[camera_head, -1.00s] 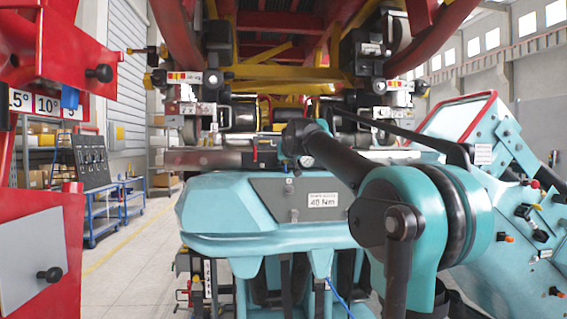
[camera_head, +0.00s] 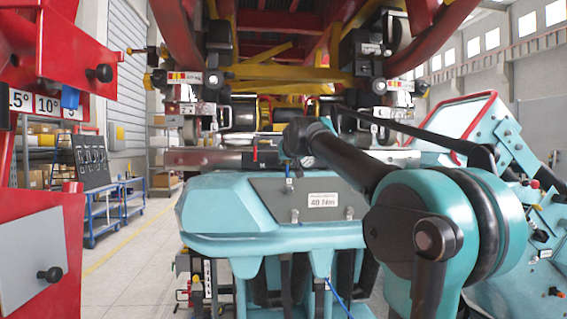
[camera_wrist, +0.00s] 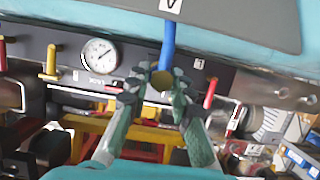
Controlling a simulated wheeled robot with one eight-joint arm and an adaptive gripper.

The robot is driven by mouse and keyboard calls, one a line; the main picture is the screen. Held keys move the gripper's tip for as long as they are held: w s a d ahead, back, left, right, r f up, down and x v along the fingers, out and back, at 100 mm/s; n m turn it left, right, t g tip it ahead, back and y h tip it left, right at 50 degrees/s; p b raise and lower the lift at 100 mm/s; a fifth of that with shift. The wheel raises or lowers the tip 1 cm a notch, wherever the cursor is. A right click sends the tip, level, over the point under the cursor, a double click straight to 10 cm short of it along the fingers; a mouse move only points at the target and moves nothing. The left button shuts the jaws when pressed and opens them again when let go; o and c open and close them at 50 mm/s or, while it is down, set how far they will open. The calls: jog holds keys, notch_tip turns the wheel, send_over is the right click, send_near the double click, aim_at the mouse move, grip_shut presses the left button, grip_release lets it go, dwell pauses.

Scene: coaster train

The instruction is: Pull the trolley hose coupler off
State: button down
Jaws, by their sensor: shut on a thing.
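In the wrist view my gripper (camera_wrist: 158,98) is shut on the hose coupler (camera_wrist: 161,82), a brass-coloured round fitting between the dark finger pads. A blue hose (camera_wrist: 168,42) runs from the coupler toward the top of the picture. Behind the fingers is a dark panel (camera_wrist: 135,66) with a round gauge (camera_wrist: 100,52). The fingers cover much of the coupler, so I cannot tell whether it still touches a port on the panel. In the head view my arm hides the fingers and the coupler, in front of the teal trolley (camera_head: 215,215).
In the wrist view a red lever (camera_wrist: 210,92) and a yellow lever (camera_wrist: 51,60) stand beside the gripper. The trolley's teal edge (camera_wrist: 100,10) lies close above. In the head view a red frame (camera_head: 40,210) stands left and a teal console (camera_head: 490,130) right. The left floor is clear.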

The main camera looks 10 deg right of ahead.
jog(key=shift+s, duration=1.25)
